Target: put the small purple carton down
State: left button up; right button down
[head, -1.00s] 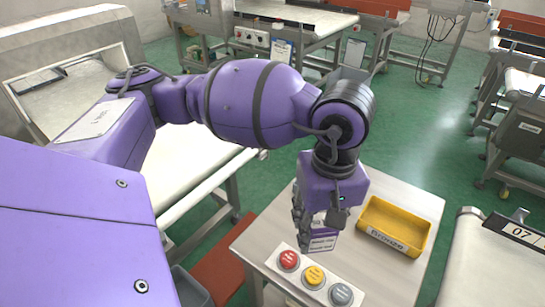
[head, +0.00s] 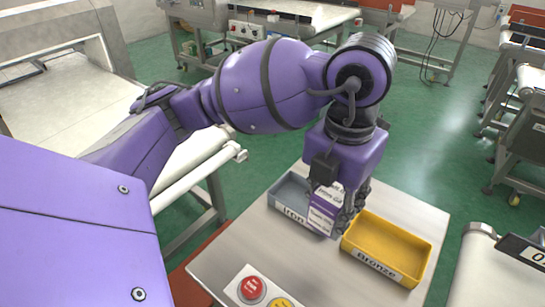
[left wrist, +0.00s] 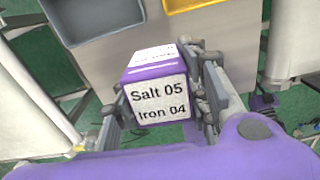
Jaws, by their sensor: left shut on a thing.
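My left gripper (head: 345,205) is shut on the small purple carton (head: 323,210), which has white labels. In the left wrist view the carton (left wrist: 157,93) sits between the two fingers, its face reading "Salt 05" and "Iron 04". In the head view it overlaps the right end of the grey tray marked "Iron" (head: 285,208), beside the yellow tray marked "Bronze" (head: 375,266). The carton seems held above table height; its exact height over the tray is unclear. The gripper hides part of the grey tray. My right gripper is not in view.
The trays stand on a pale table (head: 270,245). A panel with a red button (head: 252,288) and a yellow one lies at its front edge. A conveyor (head: 490,265) stands at the right. Bare tabletop lies in front of the trays.

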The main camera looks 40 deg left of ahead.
pick_arm(q)
jog(key=shift+w+a+n, duration=0.1)
jog(key=shift+w+n, duration=0.15)
jog(key=shift+n, duration=0.05)
jog(key=w+a+f, duration=0.4)
jog(key=w+a+f+b, duration=0.1)
jog(key=w+a+f, duration=0.3)
jog(key=a, duration=0.1)
jog(key=shift+a+f, duration=0.1)
jog(key=shift+f, duration=0.05)
jog(key=shift+w+a+f, duration=0.4)
jog(key=shift+f, duration=0.3)
jog(key=shift+w+f, duration=0.1)
jog(key=shift+f, duration=1.5)
jog(key=shift+f, duration=0.15)
jog(key=o, duration=1.2)
